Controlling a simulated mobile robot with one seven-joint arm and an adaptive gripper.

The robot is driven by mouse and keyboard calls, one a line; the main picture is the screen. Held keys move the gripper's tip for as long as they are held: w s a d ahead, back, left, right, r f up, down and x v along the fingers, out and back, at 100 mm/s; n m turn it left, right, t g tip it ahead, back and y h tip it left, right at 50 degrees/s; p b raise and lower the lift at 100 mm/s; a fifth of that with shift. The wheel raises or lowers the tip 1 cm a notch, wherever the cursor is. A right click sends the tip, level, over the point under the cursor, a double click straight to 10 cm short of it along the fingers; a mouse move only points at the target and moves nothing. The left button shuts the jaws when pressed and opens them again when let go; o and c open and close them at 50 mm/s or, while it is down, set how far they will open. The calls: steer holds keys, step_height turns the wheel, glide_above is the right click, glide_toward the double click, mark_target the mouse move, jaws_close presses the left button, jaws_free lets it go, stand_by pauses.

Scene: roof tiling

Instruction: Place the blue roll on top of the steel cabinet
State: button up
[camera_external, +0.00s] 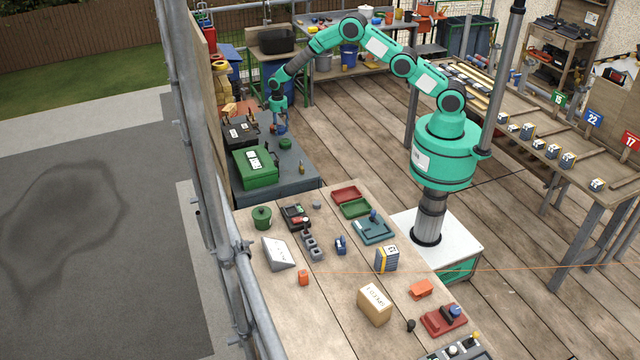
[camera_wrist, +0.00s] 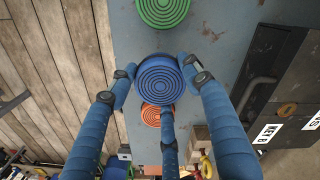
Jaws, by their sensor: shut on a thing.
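The blue roll (camera_wrist: 160,80) has concentric rings on its face and sits between the fingers of my gripper (camera_wrist: 158,76) in the wrist view. The fingers are shut on it. In the external view my gripper (camera_external: 278,118) points down over a grey cabinet-like unit (camera_external: 297,178), which may be the steel cabinet, with the blue roll (camera_external: 281,129) small at its tips. I cannot tell whether the roll touches the grey top. A green roll (camera_wrist: 162,9) and an orange roll (camera_wrist: 152,116) are near it, the orange one partly hidden.
A green box (camera_external: 255,167) and a black case (camera_external: 240,133) stand on the left of the grey top. Its right part is mostly clear. A wooden table (camera_external: 335,290) with many small items is in front. A scaffold pole (camera_external: 190,130) stands to the left.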

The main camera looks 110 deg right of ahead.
mark_target(280, 133)
steer(key=shift+f, duration=0.1)
steer(key=shift+f, duration=1.65)
steer(key=shift+f, duration=0.1)
steer(key=o, duration=1.2)
steer(key=shift+r, duration=6.1)
